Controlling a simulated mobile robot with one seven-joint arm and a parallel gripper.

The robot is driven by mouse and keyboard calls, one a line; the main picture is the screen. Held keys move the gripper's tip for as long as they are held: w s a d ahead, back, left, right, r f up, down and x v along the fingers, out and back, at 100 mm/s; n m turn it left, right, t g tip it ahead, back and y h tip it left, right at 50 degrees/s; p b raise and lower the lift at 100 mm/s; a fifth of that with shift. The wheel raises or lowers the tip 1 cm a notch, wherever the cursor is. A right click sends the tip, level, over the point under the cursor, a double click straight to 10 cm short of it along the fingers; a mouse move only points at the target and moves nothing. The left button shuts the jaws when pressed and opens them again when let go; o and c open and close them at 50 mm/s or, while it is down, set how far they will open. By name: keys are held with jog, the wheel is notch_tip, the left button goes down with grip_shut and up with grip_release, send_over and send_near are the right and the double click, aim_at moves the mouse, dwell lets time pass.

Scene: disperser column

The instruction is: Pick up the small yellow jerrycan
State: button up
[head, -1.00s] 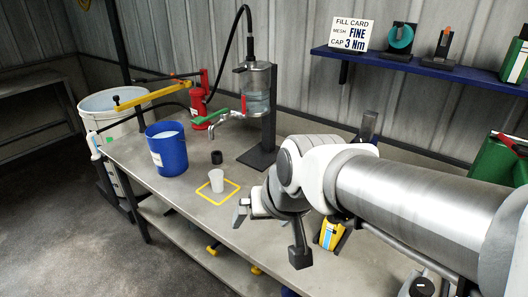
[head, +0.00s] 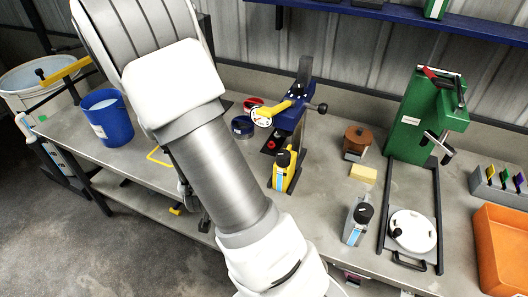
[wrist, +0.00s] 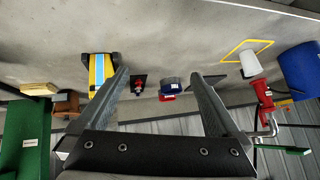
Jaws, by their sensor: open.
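The small yellow jerrycan (head: 284,172) stands upright on the bench, right of my arm in the head view. It has a black cap and a blue-and-white label. In the wrist view the jerrycan (wrist: 101,72) is at the upper left, beside the left finger and partly covered by it in the picture. My gripper (wrist: 163,82) is open and empty, its two fingers wide apart. The jerrycan is not between them. In the head view my arm hides most of the gripper.
A blue-and-yellow tool (head: 290,105) stands just behind the jerrycan. A grey jerrycan (head: 356,222), a yellow block (head: 363,173) and a green press (head: 425,125) are to the right. An orange bin (head: 500,245) is at far right. A blue bucket (head: 107,118) is at left.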

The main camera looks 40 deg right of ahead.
jog(key=s+d+f+m+h, duration=0.1)
jog(key=s+d+f+h, duration=0.1)
jog(key=s+d+h, duration=0.3)
jog(key=h+p, duration=0.1)
jog(key=h, duration=0.1)
send_near(281, 173)
jog(key=b+x, duration=0.2)
jog(key=b, duration=0.2)
jog(key=b+x, duration=0.2)
jog(key=b, duration=0.3)
jog(key=shift+w+d+r, duration=0.1)
jog(key=shift+r, duration=0.1)
jog(key=shift+b, duration=0.55)
jog(key=b, duration=0.2)
jog(key=shift+w+d+f+b, duration=0.1)
jog(key=shift+d+f+b, duration=0.1)
jog(key=shift+d+b, duration=0.15)
